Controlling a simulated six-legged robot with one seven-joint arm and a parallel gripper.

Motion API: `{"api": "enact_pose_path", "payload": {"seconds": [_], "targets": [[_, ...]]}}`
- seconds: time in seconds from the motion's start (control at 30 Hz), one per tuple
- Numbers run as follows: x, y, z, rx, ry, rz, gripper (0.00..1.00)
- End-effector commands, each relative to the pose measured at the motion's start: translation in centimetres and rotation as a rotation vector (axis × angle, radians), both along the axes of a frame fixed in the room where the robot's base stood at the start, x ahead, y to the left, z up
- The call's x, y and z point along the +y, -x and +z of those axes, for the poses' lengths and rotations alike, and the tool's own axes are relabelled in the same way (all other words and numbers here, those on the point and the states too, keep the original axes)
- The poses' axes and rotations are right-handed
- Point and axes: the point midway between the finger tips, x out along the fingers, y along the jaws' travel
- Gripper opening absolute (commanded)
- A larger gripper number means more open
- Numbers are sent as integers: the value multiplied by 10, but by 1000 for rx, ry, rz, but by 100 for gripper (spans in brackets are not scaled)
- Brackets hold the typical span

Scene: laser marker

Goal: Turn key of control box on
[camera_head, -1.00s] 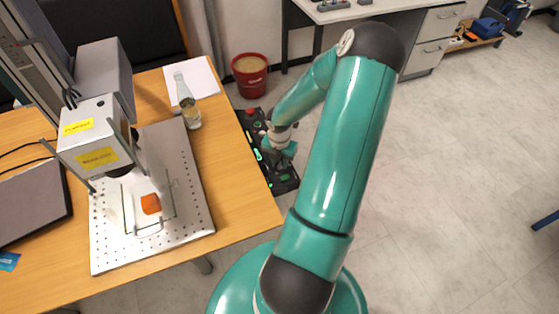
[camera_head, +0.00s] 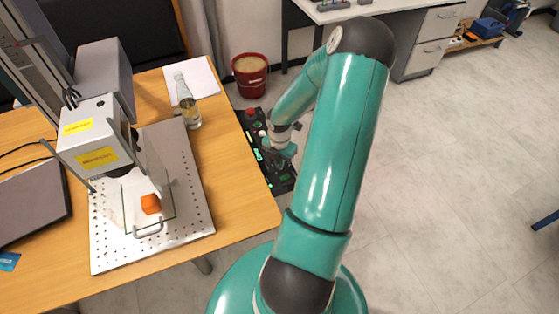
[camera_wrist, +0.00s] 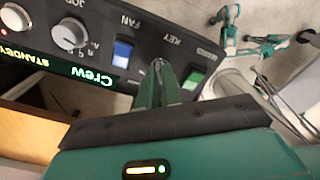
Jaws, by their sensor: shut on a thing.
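The control box (camera_head: 281,184) is a black panel with lit green parts, standing beyond the right edge of the wooden table. In the wrist view its face (camera_wrist: 150,45) shows upside-down labels JOB, FAN and KEY, a blue rocker switch (camera_wrist: 122,53), a green rocker switch (camera_wrist: 194,78) and a round grey knob (camera_wrist: 68,31). My gripper (camera_wrist: 158,68) is at the panel by the KEY label, between the blue and green switches. Its fingers are shut on the key, which they hide, so its turn angle cannot be told. In the head view my gripper (camera_head: 272,146) is over the box.
A laser marker (camera_head: 92,140) with a perforated plate (camera_head: 196,205) and an orange block (camera_head: 150,204) stands on the wooden table (camera_head: 236,185). A bottle (camera_head: 188,105) is near the table's right edge. A red bucket (camera_head: 249,82) is behind the box.

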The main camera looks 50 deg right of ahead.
Motion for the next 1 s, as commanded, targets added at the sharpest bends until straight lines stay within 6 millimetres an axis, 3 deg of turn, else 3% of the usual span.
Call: {"api": "enact_pose_path", "payload": {"seconds": [1.0], "targets": [[0,-1,1,-1,1,-946,0]]}}
